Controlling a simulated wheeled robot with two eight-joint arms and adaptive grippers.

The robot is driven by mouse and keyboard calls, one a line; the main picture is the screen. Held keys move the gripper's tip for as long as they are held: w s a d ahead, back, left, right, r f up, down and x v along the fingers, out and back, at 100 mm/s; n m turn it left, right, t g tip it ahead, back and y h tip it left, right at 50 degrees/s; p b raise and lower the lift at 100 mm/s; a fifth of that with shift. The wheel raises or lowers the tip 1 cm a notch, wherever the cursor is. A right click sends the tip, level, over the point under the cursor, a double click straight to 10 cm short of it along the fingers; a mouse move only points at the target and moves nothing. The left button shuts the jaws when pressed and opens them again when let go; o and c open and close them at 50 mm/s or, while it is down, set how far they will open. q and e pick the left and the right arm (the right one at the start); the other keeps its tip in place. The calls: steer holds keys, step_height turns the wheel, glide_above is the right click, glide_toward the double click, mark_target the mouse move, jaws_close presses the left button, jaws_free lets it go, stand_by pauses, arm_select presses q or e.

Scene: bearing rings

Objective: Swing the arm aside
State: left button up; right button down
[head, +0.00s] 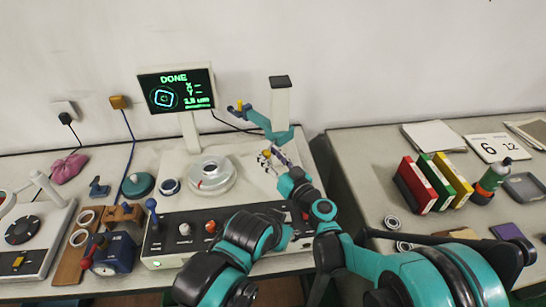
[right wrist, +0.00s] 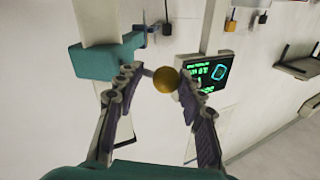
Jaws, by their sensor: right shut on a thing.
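The gauge's teal arm (head: 264,122) is on a pale upright column (head: 281,102) behind the instrument's base. In the right wrist view the teal arm (right wrist: 105,58) is at upper left, with a yellow ball knob (right wrist: 166,79) near its end. My right gripper (head: 274,160) is at the knob, beside the column. In the right wrist view its two fingers (right wrist: 158,84) are on either side of the knob, shut on it. A metal ring (head: 211,170) sits on the round turntable, left of the gripper.
A screen (head: 177,89) reading DONE stands behind the turntable. A control panel with knobs (head: 210,227) is in front. Left are a blue gauge block (head: 112,253) and several rings. The right table (head: 375,150) holds coloured binders (head: 433,183) and a bottle (head: 494,175).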

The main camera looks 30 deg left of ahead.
steer(key=shift+s+a+r, duration=0.15)
steer(key=shift+a, duration=0.45)
steer(key=c, duration=1.2)
jaws_free()
steer(key=shift+a, duration=0.2)
steer(key=shift+a+f, duration=0.2)
steer(key=shift+a, duration=0.1)
steer(key=shift+d, duration=0.1)
steer(key=v, duration=1.2)
steer(key=shift+w+d, duration=0.25)
steer(key=shift+d, duration=0.05)
